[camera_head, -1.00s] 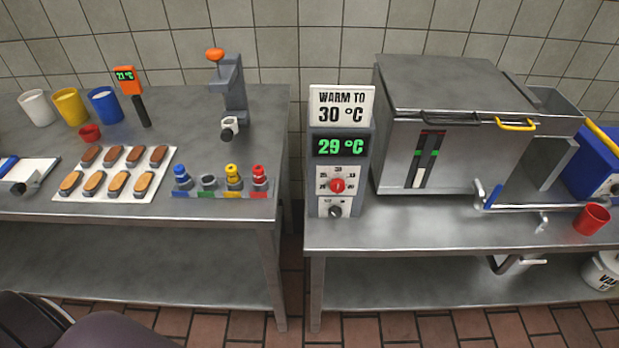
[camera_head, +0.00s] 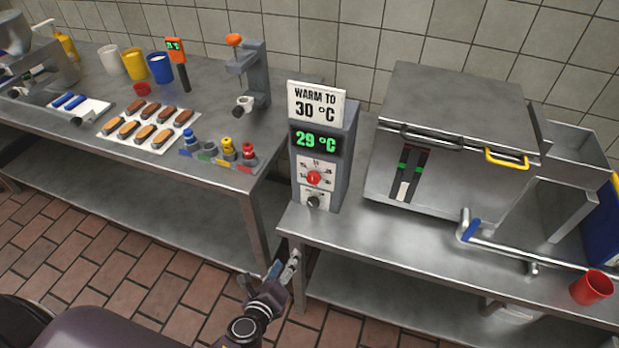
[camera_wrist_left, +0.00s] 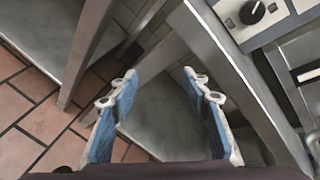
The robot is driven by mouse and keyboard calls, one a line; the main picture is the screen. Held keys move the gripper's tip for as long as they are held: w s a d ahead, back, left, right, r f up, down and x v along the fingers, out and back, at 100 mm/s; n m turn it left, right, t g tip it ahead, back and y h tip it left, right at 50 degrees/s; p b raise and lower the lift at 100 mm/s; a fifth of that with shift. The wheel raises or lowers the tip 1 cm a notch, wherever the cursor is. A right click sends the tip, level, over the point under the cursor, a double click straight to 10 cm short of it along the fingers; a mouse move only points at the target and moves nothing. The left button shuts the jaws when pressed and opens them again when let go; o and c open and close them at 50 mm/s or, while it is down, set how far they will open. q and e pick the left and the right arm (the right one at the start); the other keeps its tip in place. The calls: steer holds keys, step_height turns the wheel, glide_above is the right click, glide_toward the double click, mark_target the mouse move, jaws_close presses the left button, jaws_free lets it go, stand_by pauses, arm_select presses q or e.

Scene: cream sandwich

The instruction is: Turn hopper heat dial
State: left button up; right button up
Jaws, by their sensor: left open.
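The grey control box (camera_head: 324,155) stands at the left end of the right steel table. Its sign (camera_head: 317,103) reads "WARM TO 30 °C" and its green display (camera_head: 317,140) reads 29 °C. The red dial (camera_head: 314,178) sits on a white scale below the display, with a black knob (camera_head: 313,202) under it. My left gripper (camera_head: 284,266) is open and empty, below and in front of the box, near the table's front left corner. In the left wrist view its blue-padded fingers (camera_wrist_left: 162,90) are apart, and the black knob (camera_wrist_left: 252,12) shows at the top right. My right gripper is out of view.
The steel hopper (camera_head: 460,135) with a yellow handle (camera_head: 506,158) stands right of the box. A red cup (camera_head: 591,287) is at the right. The left table (camera_head: 60,150) holds a tray of pastries and several cups. A gap separates the tables.

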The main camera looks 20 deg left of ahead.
arm_select(q)
steer(key=w+d+r+m+t, duration=0.25)
steer(key=r+m, duration=0.25)
steer(key=r, duration=0.8)
steer(key=m+t+h+p, duration=0.1)
steer(key=m+t, duration=0.2)
glide_toward(312, 180)
steer(key=shift+g, duration=0.25)
steer(key=w, duration=0.2)
steer(key=w+p, duration=0.1)
steer(key=w, duration=0.4)
steer(key=shift+w+d+r+p, duration=0.1)
steer(key=shift+w+r+p, duration=0.2)
steer(key=shift+w+f, duration=0.1)
steer(key=shift+w, duration=0.35)
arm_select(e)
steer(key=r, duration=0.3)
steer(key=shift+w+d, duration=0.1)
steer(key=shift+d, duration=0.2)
arm_select(q)
steer(key=c, duration=1.2)
steer(key=shift+o, duration=0.2)
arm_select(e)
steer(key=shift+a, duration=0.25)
